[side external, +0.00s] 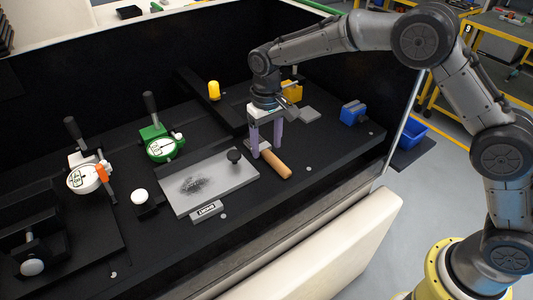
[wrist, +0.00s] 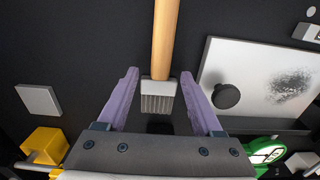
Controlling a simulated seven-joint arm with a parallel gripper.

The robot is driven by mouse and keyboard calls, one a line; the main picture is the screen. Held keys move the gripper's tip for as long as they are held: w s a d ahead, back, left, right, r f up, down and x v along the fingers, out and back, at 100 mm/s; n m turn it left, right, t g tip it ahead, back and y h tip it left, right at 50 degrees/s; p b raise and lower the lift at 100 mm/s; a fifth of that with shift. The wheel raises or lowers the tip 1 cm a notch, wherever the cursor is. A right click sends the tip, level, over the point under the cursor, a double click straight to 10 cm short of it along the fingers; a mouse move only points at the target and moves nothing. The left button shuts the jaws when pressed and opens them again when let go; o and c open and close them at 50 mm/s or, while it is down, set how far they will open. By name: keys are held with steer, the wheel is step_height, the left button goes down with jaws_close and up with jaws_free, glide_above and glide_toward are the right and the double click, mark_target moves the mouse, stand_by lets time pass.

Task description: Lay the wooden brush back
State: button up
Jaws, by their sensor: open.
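The wooden brush (side external: 276,163) lies on the black work surface, just right of the grey plate. In the wrist view its wooden handle (wrist: 165,40) points away from me and its pale ferrule and bristles (wrist: 158,95) lie between my fingers. My gripper (side external: 265,150) points down over the brush's bristle end. In the wrist view my gripper (wrist: 160,75) has its two purple fingers spread wide, with a gap on each side of the brush. Whether the fingertips touch the surface cannot be told.
The grey plate (side external: 215,187) with a dark powder patch and black knob (side external: 234,156) is close on the left. A grey square block (side external: 309,115), a yellow block (side external: 291,91) and a blue block (side external: 353,112) stand behind and right. A green dial device (side external: 160,143) stands further left.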

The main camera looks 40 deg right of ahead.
steer(key=shift+f, duration=0.65)
jaws_close()
steer(key=shift+r, duration=0.1)
